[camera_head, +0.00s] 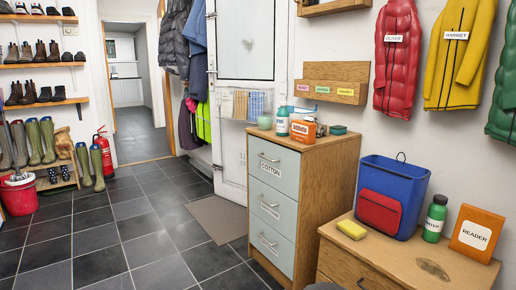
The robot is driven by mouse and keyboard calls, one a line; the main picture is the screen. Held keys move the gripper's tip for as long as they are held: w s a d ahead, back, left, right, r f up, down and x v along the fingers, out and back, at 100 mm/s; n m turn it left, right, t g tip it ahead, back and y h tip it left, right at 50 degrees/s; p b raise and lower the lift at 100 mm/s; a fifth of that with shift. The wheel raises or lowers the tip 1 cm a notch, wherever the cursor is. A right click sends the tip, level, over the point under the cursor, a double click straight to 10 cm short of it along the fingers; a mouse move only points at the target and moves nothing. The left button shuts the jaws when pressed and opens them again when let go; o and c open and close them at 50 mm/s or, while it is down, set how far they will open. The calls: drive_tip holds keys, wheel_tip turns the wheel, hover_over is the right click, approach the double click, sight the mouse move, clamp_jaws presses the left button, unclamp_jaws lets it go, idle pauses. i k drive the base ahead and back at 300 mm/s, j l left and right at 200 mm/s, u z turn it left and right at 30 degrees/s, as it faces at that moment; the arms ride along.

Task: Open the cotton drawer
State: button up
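A wooden chest of drawers (330,190) stands in the middle right with three pale grey-green drawers, all shut. Its top drawer (274,178) has a metal bar handle (268,158) and a small white label. The middle drawer (272,211) and bottom drawer (270,247) also have handles and labels. My gripper is not in view.
The tiled floor (100,240) left of the chest is clear, with a grey mat (222,223) by the white door (231,130). A low wooden cabinet (410,262) at the right bears a blue bag (393,185), a yellow sponge (351,229) and a green bottle (435,218).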

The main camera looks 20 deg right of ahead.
sight(278, 166)
drive_tip(key=i+l+z, duration=0.25)
drive_tip(key=i+z, duration=0.2)
drive_tip(key=i, duration=0.4)
drive_tip(key=i+j+z, duration=0.1)
drive_tip(key=i+z, duration=0.35)
drive_tip(key=i, duration=0.45)
drive_tip(key=k+j, duration=0.85)
drive_tip(key=i+j+z, duration=0.05)
